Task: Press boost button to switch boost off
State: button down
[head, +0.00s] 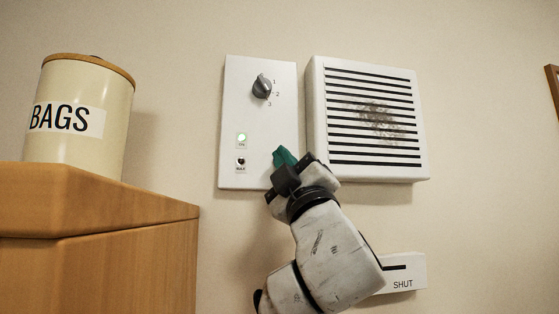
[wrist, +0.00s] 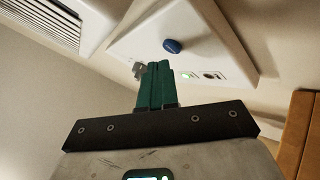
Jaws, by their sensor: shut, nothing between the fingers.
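The white control panel (head: 258,115) is on the wall, with a dark rotary knob (head: 262,86) marked 1, 2, 3. At its lower left a lit green lamp (head: 241,138) is labelled ON, and a dark lamp (head: 241,162) below it is labelled MAX. My gripper (head: 283,156), with green fingers, is shut and empty in front of the panel's lower right. It hides that part, and I see no button labelled boost. In the wrist view a small grey part (wrist: 138,70) shows beside the fingertips (wrist: 159,66); I cannot tell whether they touch it.
A white vent (head: 370,120) with a dark stain is right of the panel. A white box (head: 404,273) marked SHUT, with a slot, is below it, partly behind my arm. A wooden cabinet (head: 100,245) with a BAGS canister (head: 85,115) stands at left.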

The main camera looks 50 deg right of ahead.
jog(key=s+a, duration=0.3)
jog(key=s, duration=0.2)
jog(key=shift+a+p, duration=0.2)
jog(key=shift+p, duration=0.1)
jog(key=c, duration=1.9)
grip_release()
